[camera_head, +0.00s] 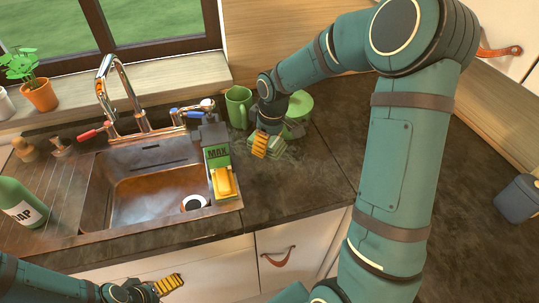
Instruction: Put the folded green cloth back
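A pale green folded cloth (282,147) appears to lie on the dark counter to the right of the sink, partly hidden by my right gripper. My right gripper (261,147) points down at the cloth with its orange fingers at the cloth's left part. I cannot tell whether the fingers are closed on it. My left gripper (168,285) is low in front of the counter, away from the cloth. Its orange fingers show side-on, and I cannot tell whether they are open.
A green mug (238,107) and a round green item (300,104) stand close to my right gripper. A sink (140,215) with a faucet (135,95) is to the left. A green box with yellow (217,156) sits at its right edge.

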